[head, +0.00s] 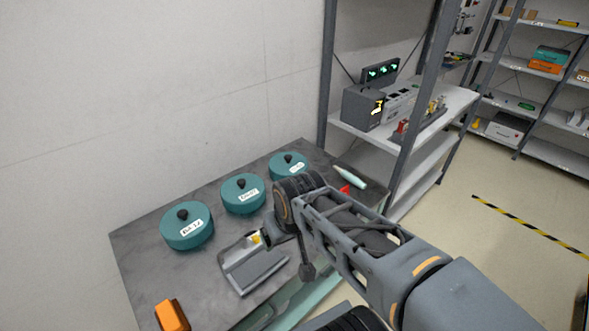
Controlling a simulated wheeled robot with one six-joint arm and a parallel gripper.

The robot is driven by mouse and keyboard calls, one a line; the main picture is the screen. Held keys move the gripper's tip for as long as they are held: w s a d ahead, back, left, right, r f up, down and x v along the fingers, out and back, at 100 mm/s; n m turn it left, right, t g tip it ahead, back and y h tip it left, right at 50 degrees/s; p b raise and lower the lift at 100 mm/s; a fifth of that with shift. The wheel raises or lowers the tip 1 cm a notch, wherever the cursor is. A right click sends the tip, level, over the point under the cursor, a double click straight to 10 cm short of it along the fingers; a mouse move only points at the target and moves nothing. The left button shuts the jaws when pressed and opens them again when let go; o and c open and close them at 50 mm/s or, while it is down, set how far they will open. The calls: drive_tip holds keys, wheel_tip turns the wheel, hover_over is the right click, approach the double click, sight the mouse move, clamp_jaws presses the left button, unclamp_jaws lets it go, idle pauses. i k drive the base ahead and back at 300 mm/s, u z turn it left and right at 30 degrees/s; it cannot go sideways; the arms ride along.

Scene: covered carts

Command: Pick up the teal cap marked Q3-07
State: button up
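Three teal caps with dark knobs and white labels stand in a row on the grey cart top. They are a left cap (186,227), a middle cap (243,194) and a right cap (289,166). The labels are too small to read surely, so I cannot tell which is Q3-07. My gripper (252,263) is over the cart top, in front of the middle cap and apart from all three. Its two broad grey fingers appear spread with nothing between them. My wrist is close to the right cap in the picture.
An orange block (172,315) lies at the cart's near left. A pale teal marker-like object (350,177) and a small red piece (345,189) lie at the right end. A shelf (445,108) with devices stands beyond. A wall runs behind the caps.

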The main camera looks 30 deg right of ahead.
sight(241, 193)
drive_tip(key=u, duration=3.8)
drive_tip(key=k, duration=0.55)
drive_tip(key=z, duration=1.5)
